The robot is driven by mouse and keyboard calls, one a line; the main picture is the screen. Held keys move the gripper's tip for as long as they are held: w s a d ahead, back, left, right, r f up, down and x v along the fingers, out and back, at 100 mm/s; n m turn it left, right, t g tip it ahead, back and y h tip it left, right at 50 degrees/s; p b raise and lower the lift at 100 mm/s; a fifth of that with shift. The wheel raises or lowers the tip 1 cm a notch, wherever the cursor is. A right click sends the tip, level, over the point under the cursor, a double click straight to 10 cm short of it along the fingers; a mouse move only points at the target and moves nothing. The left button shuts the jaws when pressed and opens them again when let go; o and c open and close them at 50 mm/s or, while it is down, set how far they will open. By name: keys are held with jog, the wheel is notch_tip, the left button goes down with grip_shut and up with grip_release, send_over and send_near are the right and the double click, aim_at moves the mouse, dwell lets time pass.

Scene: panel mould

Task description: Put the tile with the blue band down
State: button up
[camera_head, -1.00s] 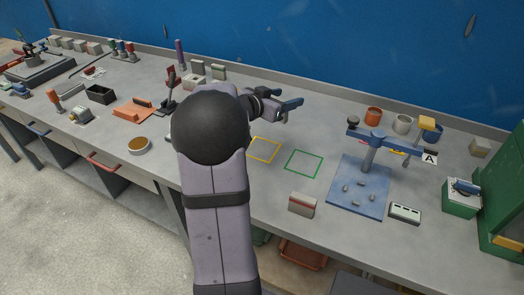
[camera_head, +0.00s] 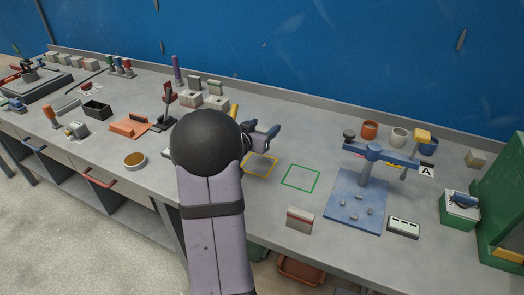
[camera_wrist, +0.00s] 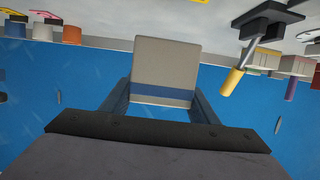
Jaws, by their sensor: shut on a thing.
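The tile with the blue band (camera_wrist: 165,62) is pale beige and fills the upper middle of the wrist view. My gripper (camera_wrist: 163,88) is shut on it, one finger at each side edge near the band. In the head view my gripper (camera_head: 263,138) is by the yellow outlined square (camera_head: 259,166) on the bench; the tile cannot be made out there. A green outlined square (camera_head: 300,178) lies to the right and looks empty.
A tile with a red band (camera_head: 299,220) stands in front of the green square. A blue fixture (camera_head: 357,204) with a post and crossbar (camera_head: 381,153) is at the right, beside a white dark-marked block (camera_head: 403,227). A yellow handle (camera_head: 234,109) rises behind my arm.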

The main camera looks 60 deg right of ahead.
jog(key=shift+f, duration=3.5)
jog(key=shift+f, duration=0.1)
jog(key=shift+f, duration=0.15)
jog(key=o, duration=1.2)
jog(key=shift+r, duration=0.3)
jog(key=v, duration=1.2)
jog(key=shift+b, duration=0.4)
